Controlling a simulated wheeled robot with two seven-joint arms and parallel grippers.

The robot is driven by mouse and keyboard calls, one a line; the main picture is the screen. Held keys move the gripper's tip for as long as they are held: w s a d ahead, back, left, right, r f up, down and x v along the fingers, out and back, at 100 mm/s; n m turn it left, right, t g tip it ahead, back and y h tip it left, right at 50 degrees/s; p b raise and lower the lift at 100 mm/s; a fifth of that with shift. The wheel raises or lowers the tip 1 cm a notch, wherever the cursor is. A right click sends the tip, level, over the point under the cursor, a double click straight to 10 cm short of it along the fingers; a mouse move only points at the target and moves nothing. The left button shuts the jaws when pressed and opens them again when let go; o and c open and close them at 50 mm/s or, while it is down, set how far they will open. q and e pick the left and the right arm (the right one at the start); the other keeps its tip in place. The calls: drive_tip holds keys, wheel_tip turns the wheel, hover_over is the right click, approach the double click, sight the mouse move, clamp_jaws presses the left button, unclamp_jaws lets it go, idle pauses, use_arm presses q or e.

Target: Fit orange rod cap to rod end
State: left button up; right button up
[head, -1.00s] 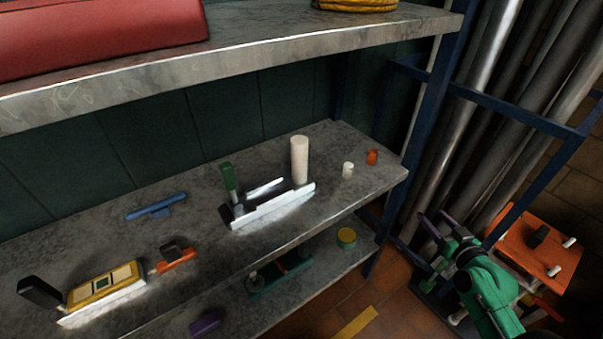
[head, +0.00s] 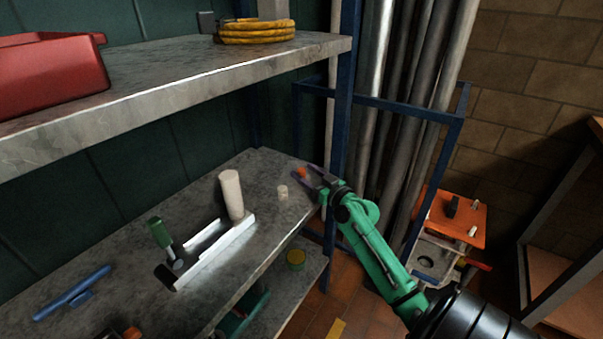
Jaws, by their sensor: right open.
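The small orange cap (head: 301,172) stands near the right end of the middle shelf. A thick cream rod (head: 231,195) stands upright beside a white-edged fixture (head: 213,250), left of the cap. Its top end is bare. My left gripper is not in view.
A small cream cylinder (head: 283,192) stands between the rod and my right gripper. A green-handled tool (head: 159,233) and a blue piece (head: 72,292) are farther left. The upper shelf (head: 180,70) overhangs. A blue post (head: 343,120) rises right of the cap.

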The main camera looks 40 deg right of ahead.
drive_tip(key=shift+w+f, duration=0.1)
drive_tip(key=shift+w, duration=1.05)
clamp_jaws()
